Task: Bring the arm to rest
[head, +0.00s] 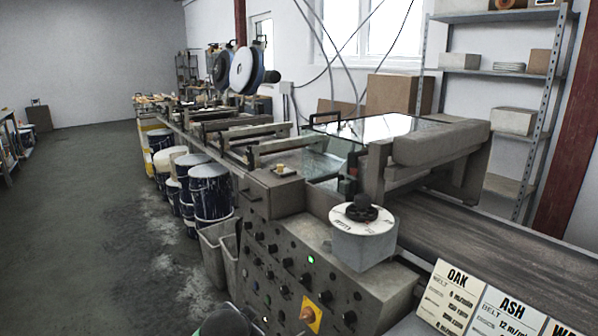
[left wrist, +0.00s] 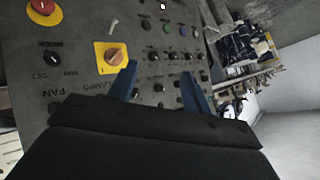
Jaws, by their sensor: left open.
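My left gripper (left wrist: 160,70) shows in the left wrist view. Its two blue fingers stand apart with nothing between them. They point at the grey control panel (left wrist: 85,72), with a yellow rotary switch (left wrist: 109,57) just left of the fingertips. I cannot tell whether the fingers touch the panel. In the head view the panel (head: 285,262) is on the front of the conveyor machine, and its yellow switch (head: 311,316) is at the bottom edge. No gripper is clearly visible there. My right gripper is in neither view.
OAK (head: 452,297) and ASH (head: 503,312) cards lean at the lower right. Paint drums (head: 210,192) and grey bins (head: 216,252) stand left of the panel. The floor (head: 90,230) at left is clear.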

